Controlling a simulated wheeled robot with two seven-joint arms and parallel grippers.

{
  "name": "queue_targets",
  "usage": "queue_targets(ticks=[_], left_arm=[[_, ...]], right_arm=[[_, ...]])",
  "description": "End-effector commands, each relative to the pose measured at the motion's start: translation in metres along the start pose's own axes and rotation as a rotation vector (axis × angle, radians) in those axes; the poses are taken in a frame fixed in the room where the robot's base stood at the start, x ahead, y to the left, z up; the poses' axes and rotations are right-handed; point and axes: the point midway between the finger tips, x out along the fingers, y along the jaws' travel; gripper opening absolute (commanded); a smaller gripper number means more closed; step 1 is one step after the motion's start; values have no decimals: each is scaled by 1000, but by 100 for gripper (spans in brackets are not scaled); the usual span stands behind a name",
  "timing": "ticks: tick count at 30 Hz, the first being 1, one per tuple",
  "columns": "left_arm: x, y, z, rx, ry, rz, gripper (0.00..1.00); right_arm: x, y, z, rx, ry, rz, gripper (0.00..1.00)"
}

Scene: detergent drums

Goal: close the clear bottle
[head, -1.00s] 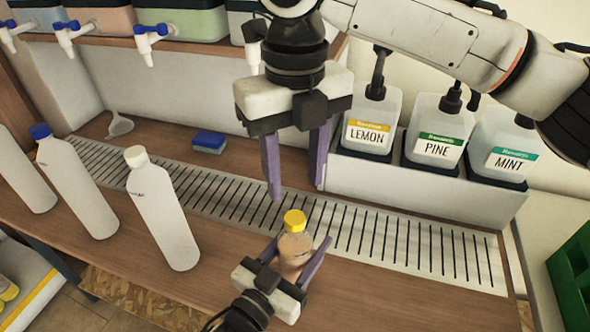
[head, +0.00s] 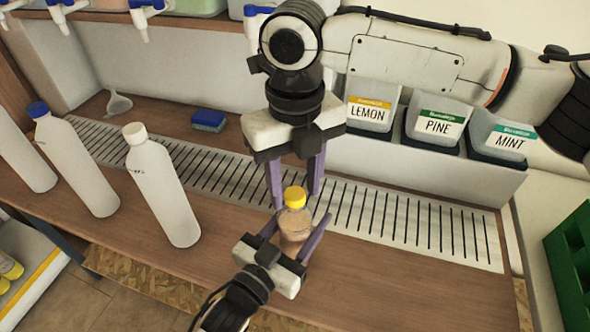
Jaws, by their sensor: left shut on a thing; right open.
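The clear bottle (head: 294,227) holds a brownish content and stands upright near the counter's front edge. A yellow cap (head: 295,196) sits on its top; I cannot tell how tightly. My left gripper (head: 292,236) comes from below and is shut on the bottle's body, one finger on each side. My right gripper (head: 297,193) points down from above. Its purple fingers are open, one to the left of the cap and one behind and to the right of it. I cannot tell whether they touch the cap.
White bottles stand at left, one with a white cap (head: 163,195), one with a blue cap (head: 78,170). A slotted drain strip (head: 380,214) runs behind. A blue sponge (head: 208,120), a funnel (head: 119,103) and labelled containers (head: 437,127) stand farther back. A green crate (head: 572,262) is at right.

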Motion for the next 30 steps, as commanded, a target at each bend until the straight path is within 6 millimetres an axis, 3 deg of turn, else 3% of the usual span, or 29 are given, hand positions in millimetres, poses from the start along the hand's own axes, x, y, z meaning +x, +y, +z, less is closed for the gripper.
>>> queue_targets(ticks=[8,16,24,30], left_arm=[[0,0,0,0,0,0,0],[0,0,0,0,0,0,0],[0,0,0,0,0,0,0],[0,0,0,0,0,0,0]], right_arm=[[2,0,0,0,0,0,42],[1,0,0,0,0,0,0],[2,0,0,45,0,1,0],[2,0,0,402,1,2,0]])
